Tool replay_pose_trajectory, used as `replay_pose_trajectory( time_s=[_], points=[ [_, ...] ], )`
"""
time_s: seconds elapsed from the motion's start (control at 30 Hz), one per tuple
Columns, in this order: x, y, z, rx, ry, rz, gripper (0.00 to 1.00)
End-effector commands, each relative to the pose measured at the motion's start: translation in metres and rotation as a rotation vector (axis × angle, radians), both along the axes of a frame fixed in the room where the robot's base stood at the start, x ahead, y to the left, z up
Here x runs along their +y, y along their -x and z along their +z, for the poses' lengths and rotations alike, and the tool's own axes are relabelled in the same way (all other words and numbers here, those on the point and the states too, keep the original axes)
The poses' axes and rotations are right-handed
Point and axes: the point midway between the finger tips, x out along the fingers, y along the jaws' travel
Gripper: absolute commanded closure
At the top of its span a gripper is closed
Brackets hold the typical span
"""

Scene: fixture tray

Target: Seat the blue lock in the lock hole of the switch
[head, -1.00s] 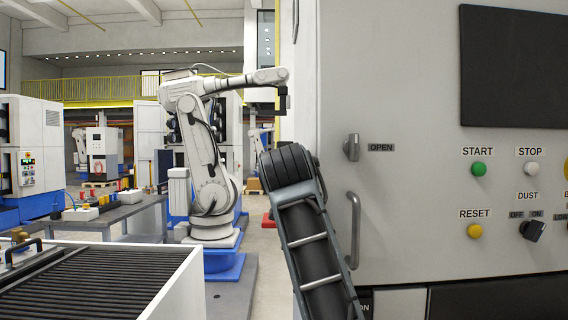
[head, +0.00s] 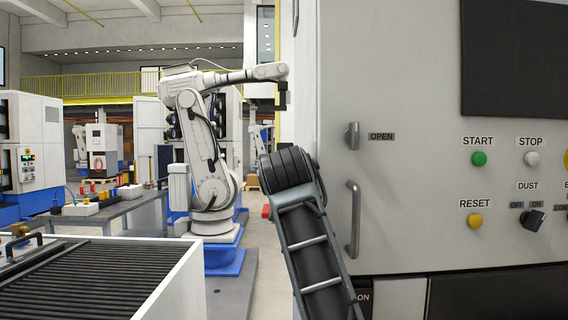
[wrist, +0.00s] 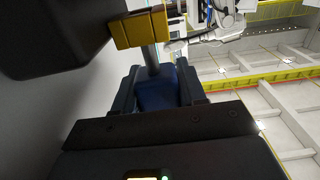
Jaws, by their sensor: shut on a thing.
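In the wrist view, my gripper (wrist: 157,97) is shut on the blue lock (wrist: 157,93), which sits between the two dark fingers. The lock's grey shackle (wrist: 150,60) rises from its body to a yellow block (wrist: 140,30), which looks like the switch. The shackle's far end meets or passes behind the block's lower edge. I cannot tell whether it is in the lock hole. In the head view, my gripper, the lock and the yellow block do not show. My dark arm link crosses the middle there.
A dark box (wrist: 55,35) lies close beside the yellow block, along a grey wall. In the head view, a grey machine cabinet (head: 420,80) with a handle (head: 353,220) and buttons fills the right. A white-walled slatted tray (head: 185,285) stands lower left.

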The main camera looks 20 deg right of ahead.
Motion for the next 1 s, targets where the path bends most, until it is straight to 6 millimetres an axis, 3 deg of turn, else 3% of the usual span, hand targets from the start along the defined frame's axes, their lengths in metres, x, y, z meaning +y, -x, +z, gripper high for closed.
replay_pose_trajectory(
  time_s=[1.0],
  points=[
    [0.0,0.0,-0.024,0.0,0.0,0.0,0.93]
  ],
)
